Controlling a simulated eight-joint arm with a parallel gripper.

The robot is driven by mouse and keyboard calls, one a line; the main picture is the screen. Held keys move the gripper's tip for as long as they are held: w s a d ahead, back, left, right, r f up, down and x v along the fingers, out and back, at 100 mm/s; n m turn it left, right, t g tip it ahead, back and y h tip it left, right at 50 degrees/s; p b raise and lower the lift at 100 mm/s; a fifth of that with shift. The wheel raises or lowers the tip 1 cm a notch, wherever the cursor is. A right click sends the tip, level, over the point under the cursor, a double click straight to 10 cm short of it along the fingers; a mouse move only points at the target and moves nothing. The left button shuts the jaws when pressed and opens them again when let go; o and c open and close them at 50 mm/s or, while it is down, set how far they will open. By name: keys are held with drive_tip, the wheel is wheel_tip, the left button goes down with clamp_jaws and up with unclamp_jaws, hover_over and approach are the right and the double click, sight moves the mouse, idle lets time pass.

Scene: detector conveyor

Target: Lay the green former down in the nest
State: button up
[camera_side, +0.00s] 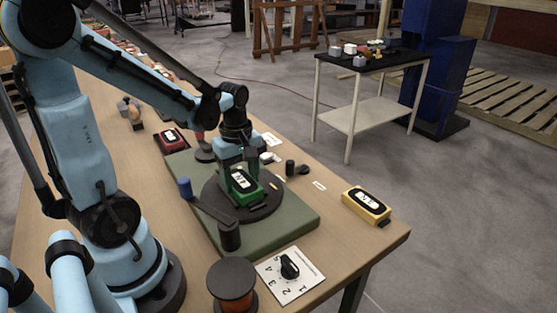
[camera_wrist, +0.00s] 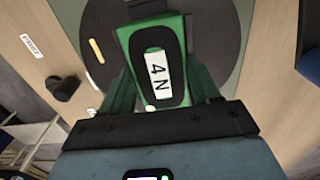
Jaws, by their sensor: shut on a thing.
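The green former (camera_side: 246,194) is a green block with a dark top and a white label. My gripper (camera_side: 240,174) points down and is shut on it from both sides. In the wrist view the green former (camera_wrist: 180,42) lies between the green fingers (camera_wrist: 158,92), its label reading "4 N". It is over a dark round plate (camera_side: 217,205) on a flat green base (camera_side: 290,224). I cannot tell whether the former touches the plate. No nest can be made out clearly; the former and fingers cover part of the plate.
A crank arm with a blue knob (camera_side: 185,187) lies along the plate's left front. A yellow former (camera_side: 366,206) is at the right table edge, a red one (camera_side: 172,139) behind left. A numbered dial card (camera_side: 289,275) and a spool (camera_side: 232,284) are in front.

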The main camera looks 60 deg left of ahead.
sight(241, 181)
drive_tip(key=o, duration=1.2)
drive_tip(key=shift+c, duration=0.2)
wheel_tip(241, 181, up, 12)
drive_tip(key=w+d+f+m+t, duration=0.1)
drive_tip(key=d+f+m+t, duration=0.1)
drive_tip(key=d+m, duration=0.3)
drive_tip(key=w+d+f+m+t, duration=0.1)
drive_tip(key=d+m+t, duration=0.4)
drive_tip(key=m, duration=0.8)
drive_tip(key=shift+d+f, duration=0.5)
